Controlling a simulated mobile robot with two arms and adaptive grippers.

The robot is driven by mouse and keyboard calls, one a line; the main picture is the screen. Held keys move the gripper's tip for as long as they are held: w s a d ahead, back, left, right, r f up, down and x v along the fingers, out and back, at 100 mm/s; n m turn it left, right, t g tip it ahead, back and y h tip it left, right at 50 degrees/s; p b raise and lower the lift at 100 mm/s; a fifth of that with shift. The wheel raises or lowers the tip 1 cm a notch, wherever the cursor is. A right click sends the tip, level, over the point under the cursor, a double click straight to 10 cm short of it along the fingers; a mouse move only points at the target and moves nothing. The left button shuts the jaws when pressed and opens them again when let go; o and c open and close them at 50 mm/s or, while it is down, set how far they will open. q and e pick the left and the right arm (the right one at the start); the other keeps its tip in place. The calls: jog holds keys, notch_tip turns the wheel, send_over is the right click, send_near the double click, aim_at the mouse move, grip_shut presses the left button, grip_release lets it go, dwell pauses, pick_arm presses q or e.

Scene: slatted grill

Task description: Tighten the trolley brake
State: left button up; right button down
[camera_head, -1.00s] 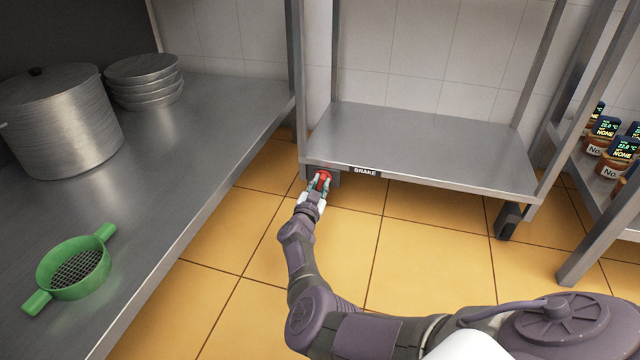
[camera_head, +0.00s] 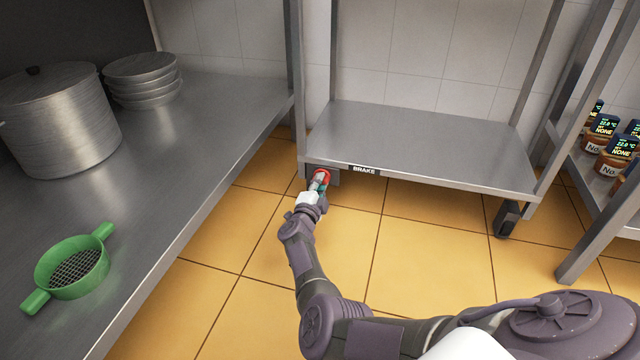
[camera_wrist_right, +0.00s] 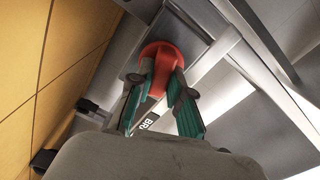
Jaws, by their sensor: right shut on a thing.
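The trolley (camera_head: 430,140) is a metal frame with a low shelf and a black BRAKE label (camera_head: 364,170) on its front edge. A red brake knob (camera_head: 322,173) sits on a grey plate at the shelf's front left corner. My right gripper (camera_head: 319,182) is at the knob and shut on it. In the right wrist view the red knob (camera_wrist_right: 160,52) lies between the green-padded fingers of the gripper (camera_wrist_right: 162,85), which partly cover it. My left gripper is not in view.
A steel counter (camera_head: 190,170) on the left bears a pot (camera_head: 60,120), stacked bowls (camera_head: 143,80) and a green sieve (camera_head: 75,268). A rack on the right holds labelled jars (camera_head: 612,160). The tiled floor (camera_head: 420,235) before the trolley is clear.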

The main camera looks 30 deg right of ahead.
jog(key=shift+f+m, duration=0.15)
jog(key=shift+m, duration=1.55)
jog(key=c, duration=1.1)
grip_release()
